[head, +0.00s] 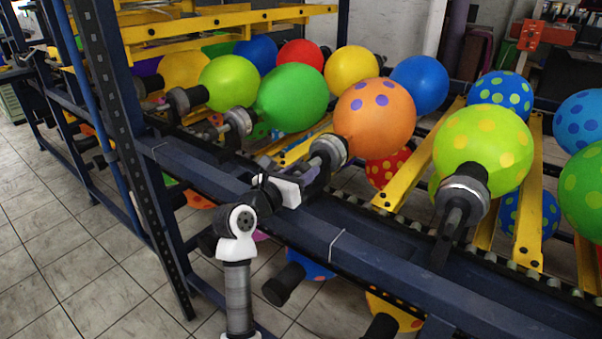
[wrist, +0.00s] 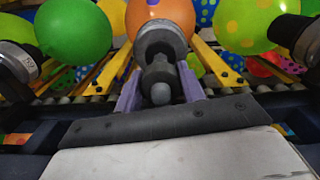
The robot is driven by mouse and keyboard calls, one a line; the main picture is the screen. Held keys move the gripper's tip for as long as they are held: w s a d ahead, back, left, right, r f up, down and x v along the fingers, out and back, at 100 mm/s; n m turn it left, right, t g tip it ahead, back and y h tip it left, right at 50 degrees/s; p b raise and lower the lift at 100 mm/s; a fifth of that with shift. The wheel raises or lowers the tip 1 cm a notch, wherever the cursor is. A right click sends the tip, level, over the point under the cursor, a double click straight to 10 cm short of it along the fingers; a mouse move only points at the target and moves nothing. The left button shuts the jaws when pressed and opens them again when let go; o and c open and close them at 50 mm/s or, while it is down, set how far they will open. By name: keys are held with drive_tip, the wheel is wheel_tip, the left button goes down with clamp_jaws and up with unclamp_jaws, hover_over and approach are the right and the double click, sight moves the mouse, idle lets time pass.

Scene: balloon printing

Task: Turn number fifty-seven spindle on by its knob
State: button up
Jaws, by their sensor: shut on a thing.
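A spindle (head: 328,152) with a metallic collar carries an orange balloon (head: 375,118) with purple dots. In the wrist view the same spindle (wrist: 162,40) is straight ahead, with its dark grey knob (wrist: 161,92) at the near end. My gripper (head: 314,176) is at this spindle's near end. In the wrist view its two purple fingers (wrist: 160,86) stand on either side of the knob and are shut on it. In the head view the knob is mostly hidden by my gripper.
A spindle with a green balloon (head: 292,97) is to the left, and one with a yellow-dotted lime balloon (head: 484,149) is to the right. A dark blue frame beam (head: 375,250) runs along the front below my gripper. A blue post (head: 118,140) stands left. Tiled floor (head: 60,250) is clear.

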drive_tip(key=m+b, duration=0.6)
drive_tip(key=shift+s+f, duration=0.1)
drive_tip(key=shift+f, duration=0.15)
drive_tip(key=m+b, duration=0.3)
drive_tip(key=shift+d+m+b, duration=0.1)
drive_tip(key=shift+m+b, duration=0.2)
drive_tip(key=shift+b, duration=0.05)
drive_tip(key=shift+r+m+b, duration=0.15)
drive_tip(key=shift+m+b, duration=0.75)
drive_tip(key=shift+b, duration=0.05)
drive_tip(key=o, duration=1)
drive_tip(key=shift+s, duration=0.1)
drive_tip(key=b+v, duration=0.1)
drive_tip(key=v, duration=1.2)
drive_tip(key=shift+s+a, duration=0.25)
drive_tip(key=shift+s, duration=0.05)
